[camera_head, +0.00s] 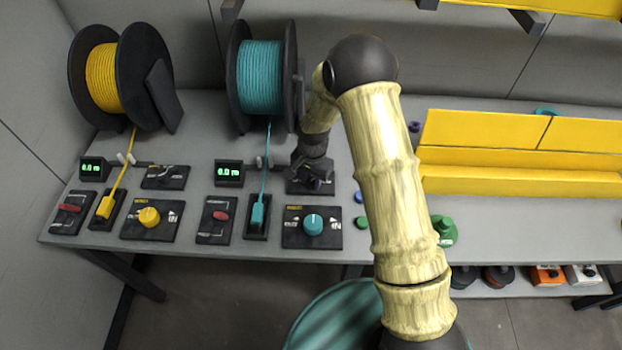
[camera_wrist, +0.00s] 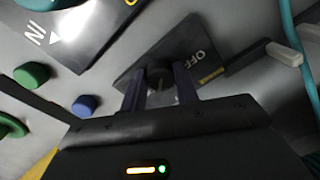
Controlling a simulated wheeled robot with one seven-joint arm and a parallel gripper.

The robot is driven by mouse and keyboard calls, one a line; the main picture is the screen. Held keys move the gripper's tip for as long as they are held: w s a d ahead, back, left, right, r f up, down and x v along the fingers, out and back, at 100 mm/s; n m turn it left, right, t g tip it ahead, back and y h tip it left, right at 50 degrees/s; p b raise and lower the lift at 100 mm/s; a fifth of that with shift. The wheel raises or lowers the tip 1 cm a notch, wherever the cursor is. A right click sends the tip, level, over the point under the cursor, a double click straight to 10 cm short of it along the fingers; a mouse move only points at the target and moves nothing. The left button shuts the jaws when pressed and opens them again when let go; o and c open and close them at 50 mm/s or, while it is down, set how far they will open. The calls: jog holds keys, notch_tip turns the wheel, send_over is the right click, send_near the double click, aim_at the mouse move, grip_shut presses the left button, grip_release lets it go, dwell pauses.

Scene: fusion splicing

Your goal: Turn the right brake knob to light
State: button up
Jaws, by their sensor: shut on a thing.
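The right brake knob (camera_wrist: 161,78) is a dark round knob with a pale pointer line, on a black plate (camera_wrist: 190,50) with an "OFF" label and a yellow strip. My gripper (camera_wrist: 160,92) is shut on this knob, with one dark finger on each side of it. In the head view my gripper (camera_head: 312,172) is over the right brake plate (camera_head: 297,187), behind the teal knob panel, and hides most of the plate and the knob. Which setting the pointer marks I cannot tell.
A teal spool (camera_head: 260,75) stands behind my gripper, its line running down to a teal clip (camera_head: 258,212). A teal knob (camera_head: 313,224) sits in front. A green display (camera_head: 229,172) is to the left. Green (camera_wrist: 32,74) and blue (camera_wrist: 85,105) caps lie near my gripper.

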jog(key=n, duration=0.9)
jog(key=shift+w+d, duration=0.1)
jog(key=shift+n, duration=0.3)
jog(key=o, duration=1)
jog(key=shift+c, duration=0.2)
jog(key=shift+r, duration=0.1)
notch_tip(320, 180, up, 17)
jog(key=shift+d+r+b, duration=0.15)
jog(key=shift+d+b, duration=0.1)
jog(key=shift+b, duration=0.2)
